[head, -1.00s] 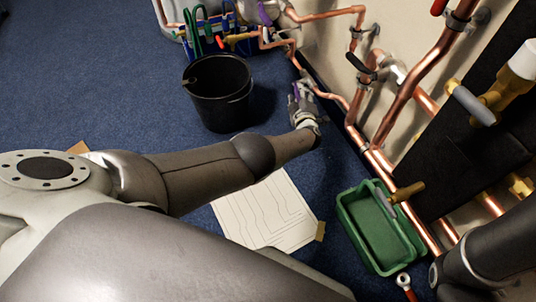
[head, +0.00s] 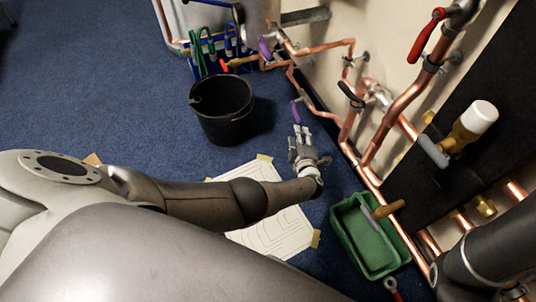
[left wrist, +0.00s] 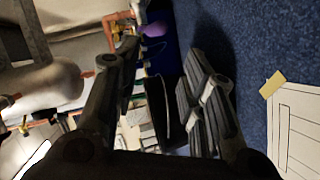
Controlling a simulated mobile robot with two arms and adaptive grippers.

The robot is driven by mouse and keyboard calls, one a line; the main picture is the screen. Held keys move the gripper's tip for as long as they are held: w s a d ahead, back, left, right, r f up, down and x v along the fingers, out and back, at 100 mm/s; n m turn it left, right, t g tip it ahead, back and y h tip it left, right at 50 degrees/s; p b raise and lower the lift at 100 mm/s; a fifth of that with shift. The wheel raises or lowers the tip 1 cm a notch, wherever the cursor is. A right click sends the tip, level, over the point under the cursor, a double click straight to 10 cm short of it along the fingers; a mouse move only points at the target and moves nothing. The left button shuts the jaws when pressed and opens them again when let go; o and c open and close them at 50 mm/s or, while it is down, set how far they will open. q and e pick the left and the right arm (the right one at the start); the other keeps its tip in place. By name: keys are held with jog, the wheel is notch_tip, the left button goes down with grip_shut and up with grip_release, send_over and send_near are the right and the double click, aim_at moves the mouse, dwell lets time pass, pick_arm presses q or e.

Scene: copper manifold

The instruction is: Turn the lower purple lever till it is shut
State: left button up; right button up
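One purple lever (head: 296,111) is on the low copper pipework near the wall's foot in the head view, slanting nearly upright in the picture. A second purple lever (head: 264,48) is farther back. My left gripper (head: 301,131) is just on the near side of the first lever, its fingers pointing toward it and seemingly apart from it. In the left wrist view my left gripper (left wrist: 165,95) has its fingers spread with nothing held between them. A purple part (left wrist: 155,28) shows beyond the fingers there; I cannot tell which lever it is. My right gripper is out of view.
A black bucket (head: 222,112) stands on the blue carpet left of the pipes. A green tray (head: 346,232) lies near the wall. A red lever (head: 425,38) and a black lever (head: 350,95) are on nearby pipes. A paper sheet (head: 270,222) lies under my left arm.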

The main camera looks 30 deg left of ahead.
pick_arm(q)
jog(key=s+a+f+n+g, duration=0.1)
jog(key=s+n+g, duration=0.3)
jog(key=s+n, duration=0.5)
jog(key=s+f+n+g+h, duration=0.1)
jog(key=s+n+g, duration=0.3)
jog(key=s+n, duration=0.5)
jog(key=shift+s+a+f+n+h, duration=0.35)
jog(key=shift+f+n, duration=0.4)
jog(key=shift+n, duration=4.55)
jog(key=shift+c, duration=0.5)
